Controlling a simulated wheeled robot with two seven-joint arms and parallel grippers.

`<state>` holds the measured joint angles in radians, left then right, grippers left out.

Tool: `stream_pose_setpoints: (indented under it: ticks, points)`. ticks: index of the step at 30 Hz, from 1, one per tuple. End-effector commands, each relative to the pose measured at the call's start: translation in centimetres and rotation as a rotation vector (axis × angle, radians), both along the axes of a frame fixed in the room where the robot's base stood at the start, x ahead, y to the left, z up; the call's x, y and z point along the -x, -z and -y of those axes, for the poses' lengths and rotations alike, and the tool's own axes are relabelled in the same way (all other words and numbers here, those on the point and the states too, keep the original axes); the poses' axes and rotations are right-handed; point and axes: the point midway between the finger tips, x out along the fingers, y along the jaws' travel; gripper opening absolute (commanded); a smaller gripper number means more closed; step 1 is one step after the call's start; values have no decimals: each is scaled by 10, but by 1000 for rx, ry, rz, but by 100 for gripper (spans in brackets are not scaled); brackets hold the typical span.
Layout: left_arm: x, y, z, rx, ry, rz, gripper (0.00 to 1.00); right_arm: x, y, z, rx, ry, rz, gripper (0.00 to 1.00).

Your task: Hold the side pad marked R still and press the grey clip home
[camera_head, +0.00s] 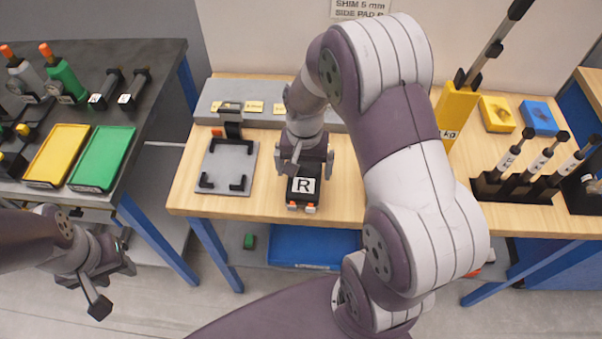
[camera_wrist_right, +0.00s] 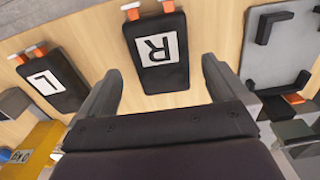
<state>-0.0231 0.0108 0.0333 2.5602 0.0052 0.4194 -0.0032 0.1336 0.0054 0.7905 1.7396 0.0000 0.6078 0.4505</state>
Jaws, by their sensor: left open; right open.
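The side pad marked R (camera_head: 302,189) is a black block with a white label, lying flat on the wooden bench. Orange tabs stick out of its front end. In the right wrist view the pad R (camera_wrist_right: 158,80) lies between and beyond my open right fingers, its tabs with pale grey ends at the top edge. My right gripper (camera_head: 305,165) is open above the pad's back end; contact cannot be told. My left gripper (camera_head: 112,283) is open and empty, away from the bench at lower left. I cannot single out the grey clip for certain.
A grey plate with black corner brackets (camera_head: 226,168) lies left of the pad. A second pad marked L (camera_wrist_right: 52,83) shows in the wrist view. Black-and-white tools stand in a rack (camera_head: 520,187) at right. A dark side table (camera_head: 110,55) holds yellow and green trays.

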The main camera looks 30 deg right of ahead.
Motion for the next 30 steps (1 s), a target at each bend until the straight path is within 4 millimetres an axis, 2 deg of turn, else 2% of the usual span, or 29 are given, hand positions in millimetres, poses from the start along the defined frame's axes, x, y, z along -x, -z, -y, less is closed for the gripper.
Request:
stream_pose_setpoints:
  ticks: [3,9,19,20,24,25,30]
  points:
    - [0,-2,0,0,0,0,43,1,27,0,-1,-1,-4,100]
    - [0,-3,0,0,0,0,43,0,56,0,0,-1,0,100]
    - [0,-3,0,0,0,0,43,0,62,0,0,-2,2,100]
    - [0,-3,0,0,0,0,43,0,62,0,0,-2,2,94]
    - [0,-3,0,0,0,0,43,0,62,0,0,-2,2,48]
    - [0,-3,0,0,0,0,43,0,62,0,0,-2,2,45]
    - [0,-3,0,0,0,0,43,0,62,0,0,-2,2,45]
